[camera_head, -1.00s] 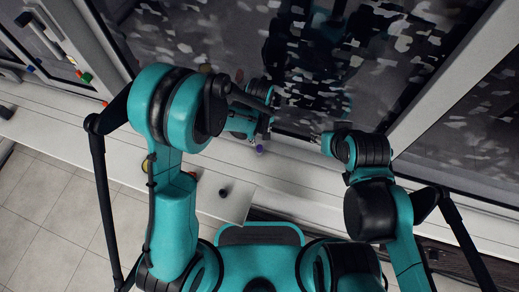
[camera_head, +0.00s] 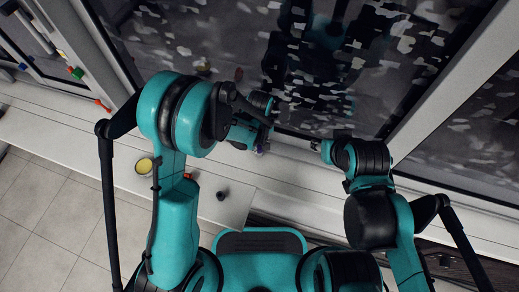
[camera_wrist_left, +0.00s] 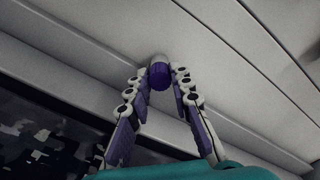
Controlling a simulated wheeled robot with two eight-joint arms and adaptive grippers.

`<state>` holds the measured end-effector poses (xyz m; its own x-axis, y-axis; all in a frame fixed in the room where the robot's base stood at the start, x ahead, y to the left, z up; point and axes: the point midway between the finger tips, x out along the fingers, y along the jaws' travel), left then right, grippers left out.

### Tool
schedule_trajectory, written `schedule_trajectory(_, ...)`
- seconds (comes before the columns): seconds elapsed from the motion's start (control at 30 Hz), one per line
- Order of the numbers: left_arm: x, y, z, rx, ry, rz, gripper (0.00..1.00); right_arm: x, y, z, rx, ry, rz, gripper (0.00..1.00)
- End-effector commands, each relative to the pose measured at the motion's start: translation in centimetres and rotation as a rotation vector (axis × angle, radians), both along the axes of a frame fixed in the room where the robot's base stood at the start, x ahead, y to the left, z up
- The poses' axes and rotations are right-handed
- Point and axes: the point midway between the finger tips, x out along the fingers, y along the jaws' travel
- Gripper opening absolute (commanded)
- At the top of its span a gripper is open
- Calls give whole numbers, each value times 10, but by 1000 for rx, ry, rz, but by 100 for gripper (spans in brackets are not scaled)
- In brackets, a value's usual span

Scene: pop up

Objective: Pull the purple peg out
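The purple peg (camera_wrist_left: 159,77) has a purple end and a pale grey base, and it stands against a white slatted surface in the left wrist view. My left gripper (camera_wrist_left: 162,72) is open, its two fingertips on either side of the peg with small gaps showing. In the head view my left gripper (camera_head: 262,138) is over the white ledge, and only a little purple shows beside it. My right gripper (camera_head: 318,146) is at the ledge to the right, small and partly hidden by its arm, so its opening cannot be told.
A dark glossy panel (camera_head: 190,45) with pale specks rises behind the white ledge (camera_head: 60,130). A dark cylinder (camera_head: 222,195) and a yellow round thing (camera_head: 144,166) are on or near the front white surface. Small coloured items (camera_head: 76,72) sit at the upper left.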

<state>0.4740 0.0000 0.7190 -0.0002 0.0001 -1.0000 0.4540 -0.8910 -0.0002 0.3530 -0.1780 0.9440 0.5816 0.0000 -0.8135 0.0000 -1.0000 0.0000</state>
Motion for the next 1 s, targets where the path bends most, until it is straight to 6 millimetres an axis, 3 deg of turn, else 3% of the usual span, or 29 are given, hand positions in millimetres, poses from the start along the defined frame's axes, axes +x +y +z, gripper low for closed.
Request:
schedule_trajectory(0.67,0,0,8,0,0,0,0,0,0,5,0,0,0,40)
schedule_trajectory(1.0,0,0,34,0,0,0,0,0,0,23,0,0,0,40)
